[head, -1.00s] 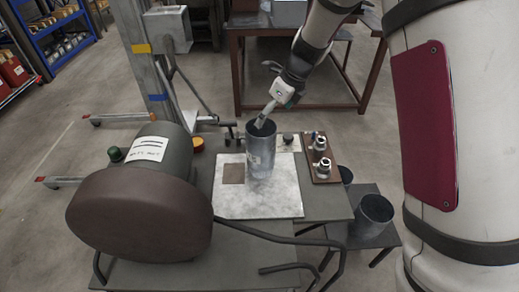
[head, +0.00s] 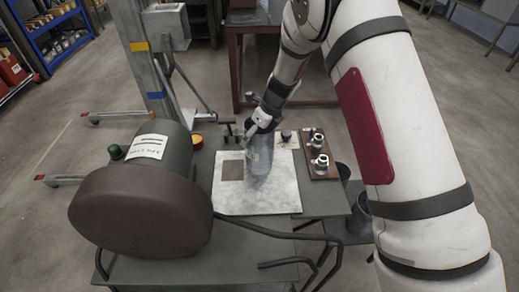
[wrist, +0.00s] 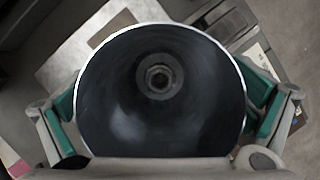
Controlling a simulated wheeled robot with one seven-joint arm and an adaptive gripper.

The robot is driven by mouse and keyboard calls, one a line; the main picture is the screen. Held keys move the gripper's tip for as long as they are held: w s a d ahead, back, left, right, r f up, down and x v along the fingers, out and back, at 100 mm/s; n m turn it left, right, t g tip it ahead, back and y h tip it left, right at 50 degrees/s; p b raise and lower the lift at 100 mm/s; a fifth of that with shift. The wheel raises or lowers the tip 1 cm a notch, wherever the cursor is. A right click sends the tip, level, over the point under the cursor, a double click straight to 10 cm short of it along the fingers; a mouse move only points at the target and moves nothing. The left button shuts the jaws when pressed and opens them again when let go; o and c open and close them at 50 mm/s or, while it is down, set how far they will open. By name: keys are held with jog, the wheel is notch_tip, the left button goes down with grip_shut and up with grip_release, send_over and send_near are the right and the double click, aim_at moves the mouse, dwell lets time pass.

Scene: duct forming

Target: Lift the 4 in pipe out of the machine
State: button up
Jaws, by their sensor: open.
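The 4 in pipe (head: 259,160) is a grey metal cylinder standing on the machine's pale plate (head: 281,200). My gripper (head: 262,122) is over its top end and hides part of the rim in the head view. In the wrist view I look down into the pipe's round open mouth (wrist: 160,110); a hex nut (wrist: 158,77) shows in its dark inside. My gripper (wrist: 162,122) is open, with one teal-padded finger outside the pipe on each side. Whether the pads touch the wall I cannot tell.
A brown drum with a green motor housing (head: 150,160) stands left of the plate. A brown board with metal fittings (head: 320,160) lies to the right. Bent dark rails (head: 280,236) run along the front. A dark bucket (head: 358,217) is partly behind my arm.

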jog(key=shift+f, duration=0.15)
jog(key=c, duration=1.6)
jog(key=shift+c, duration=0.2)
